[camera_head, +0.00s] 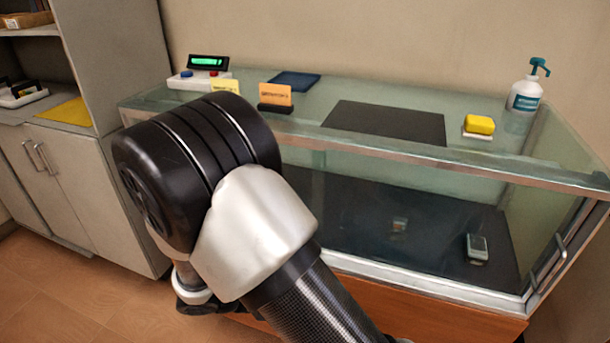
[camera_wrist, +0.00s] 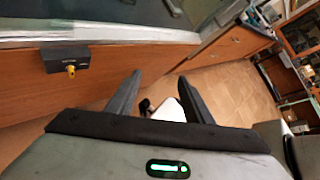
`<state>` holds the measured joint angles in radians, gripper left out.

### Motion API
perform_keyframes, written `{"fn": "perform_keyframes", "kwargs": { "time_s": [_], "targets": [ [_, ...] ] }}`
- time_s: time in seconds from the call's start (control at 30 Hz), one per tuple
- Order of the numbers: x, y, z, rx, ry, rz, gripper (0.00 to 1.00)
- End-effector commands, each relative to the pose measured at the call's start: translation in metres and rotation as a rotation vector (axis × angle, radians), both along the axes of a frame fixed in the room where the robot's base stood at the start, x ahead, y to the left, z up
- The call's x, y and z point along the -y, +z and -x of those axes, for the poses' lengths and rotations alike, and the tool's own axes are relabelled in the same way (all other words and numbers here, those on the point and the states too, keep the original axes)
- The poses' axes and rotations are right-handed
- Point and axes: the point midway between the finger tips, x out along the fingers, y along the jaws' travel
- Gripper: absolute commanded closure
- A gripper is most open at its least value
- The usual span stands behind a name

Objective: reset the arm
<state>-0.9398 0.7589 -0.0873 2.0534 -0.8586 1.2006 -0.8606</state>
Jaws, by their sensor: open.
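My gripper (camera_wrist: 155,97) shows in the wrist view with its two dark fingers spread apart and nothing between them. It is in front of the wooden lower panel (camera_wrist: 25,105) of the display case, apart from it. In the head view my arm is bent in the foreground, with a black and white elbow in front of the case, and it hides part of the case front. My gripper's fingers cannot be made out in the head view.
The glass case (camera_head: 400,170) fills the middle and right. On its top are a black mat (camera_head: 385,122), a yellow block (camera_head: 479,125), a pump bottle (camera_head: 526,92) and a green-lit display (camera_head: 208,62). A grey cabinet (camera_head: 80,180) stands left. The wooden floor (camera_head: 70,300) is clear.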

Motion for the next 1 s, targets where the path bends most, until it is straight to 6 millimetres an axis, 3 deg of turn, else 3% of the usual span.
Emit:
{"fn": "perform_keyframes", "kwargs": {
  "time_s": [0.03,0.2,0.6,1.0],
  "targets": [
    [0.012,0.02,0.0,0.063,-0.121,-0.099,0.53],
    [0.044,0.072,0.013,0.277,-0.509,-0.382,0.53],
    [0.096,0.179,0.058,0.84,-1.397,-0.971,0.53],
    [0.112,0.237,0.087,1.2,-1.89,-1.332,0.53]
  ]
}}
